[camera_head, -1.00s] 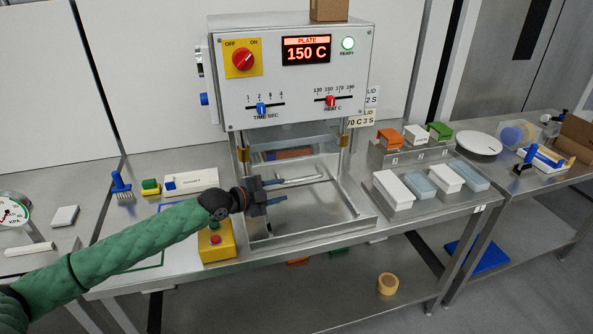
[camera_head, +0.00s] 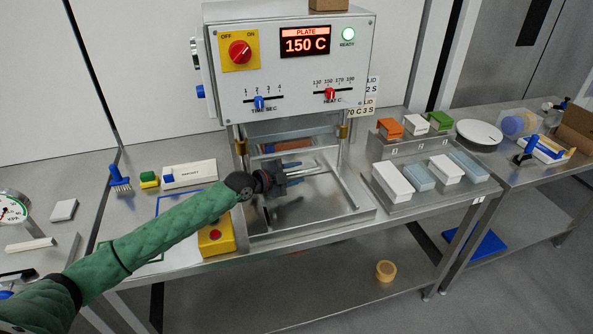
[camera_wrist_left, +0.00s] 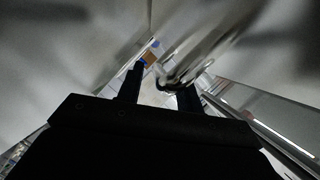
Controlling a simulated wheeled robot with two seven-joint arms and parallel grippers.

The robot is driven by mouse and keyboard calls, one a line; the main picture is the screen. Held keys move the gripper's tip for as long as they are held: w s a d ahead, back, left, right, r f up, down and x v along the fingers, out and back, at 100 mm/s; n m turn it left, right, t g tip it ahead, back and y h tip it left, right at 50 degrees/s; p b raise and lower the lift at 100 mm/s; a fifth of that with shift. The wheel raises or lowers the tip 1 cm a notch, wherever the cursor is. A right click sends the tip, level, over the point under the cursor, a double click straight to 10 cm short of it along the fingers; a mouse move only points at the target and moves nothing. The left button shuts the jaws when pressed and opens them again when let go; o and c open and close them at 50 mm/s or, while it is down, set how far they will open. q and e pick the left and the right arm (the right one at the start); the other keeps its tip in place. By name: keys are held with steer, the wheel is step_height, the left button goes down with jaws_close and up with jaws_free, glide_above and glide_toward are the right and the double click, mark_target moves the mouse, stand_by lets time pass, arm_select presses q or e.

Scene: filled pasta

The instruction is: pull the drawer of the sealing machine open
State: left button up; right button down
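The sealing machine (camera_head: 290,78) stands on the steel table, with its open metal base frame (camera_head: 315,232) below the heated head. A pale bar (camera_head: 309,172), which looks like the drawer's handle, shows at the fingers of my left gripper (camera_head: 297,174). The gripper reaches into the frame from the left. In the left wrist view its fingers (camera_wrist_left: 160,90) stand apart, with shiny curved metal (camera_wrist_left: 180,72) beyond and close to the right finger. I cannot tell whether they touch it. The drawer's own edges are hard to tell from the frame. My right gripper is out of view.
A yellow button box (camera_head: 216,240) stands close under my left forearm. Two posts with brass fittings (camera_head: 241,146) flank the machine's opening.

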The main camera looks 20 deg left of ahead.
arm_select(q)
steer(key=shift+w+d+f, duration=0.15)
steer(key=shift+w+d, duration=0.05)
steer(key=shift+w, duration=0.1)
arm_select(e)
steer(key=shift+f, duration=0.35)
arm_select(q)
jaws_close()
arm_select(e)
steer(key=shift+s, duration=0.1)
arm_select(q)
steer(key=shift+s+d, duration=0.1)
steer(key=shift+s, duration=0.05)
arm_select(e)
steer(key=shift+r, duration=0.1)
